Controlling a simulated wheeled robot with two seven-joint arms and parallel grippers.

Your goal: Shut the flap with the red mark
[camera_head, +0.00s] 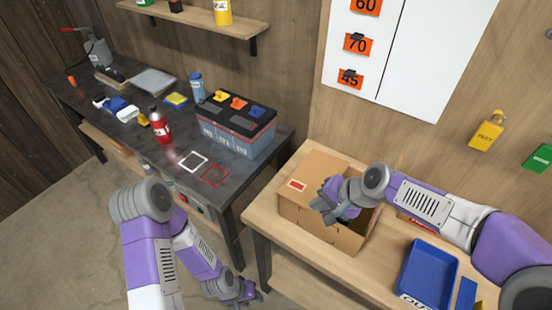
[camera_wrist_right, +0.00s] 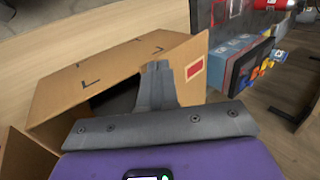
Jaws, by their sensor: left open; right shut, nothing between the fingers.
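The cardboard box (camera_head: 318,227) stands on the light wooden table. Its flap with the red mark (camera_head: 297,185) is at the box's left side, raised and not lying flat over the opening. The same flap (camera_wrist_right: 186,66) shows in the right wrist view, with the dark opening beside it. My right gripper (camera_head: 322,207) is shut and empty at the box top, just right of the red mark. In the wrist view its fingers (camera_wrist_right: 157,72) overlap the flap's edge; I cannot tell if they touch. My left gripper (camera_head: 250,292) is open and empty, low in front of the table.
A blue tray (camera_head: 428,272) stands on the table right of the box. The dark workbench (camera_head: 130,135) on the left holds a battery (camera_head: 237,125), a red bottle (camera_head: 159,125) and other items. A whiteboard hangs behind. The floor at left is clear.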

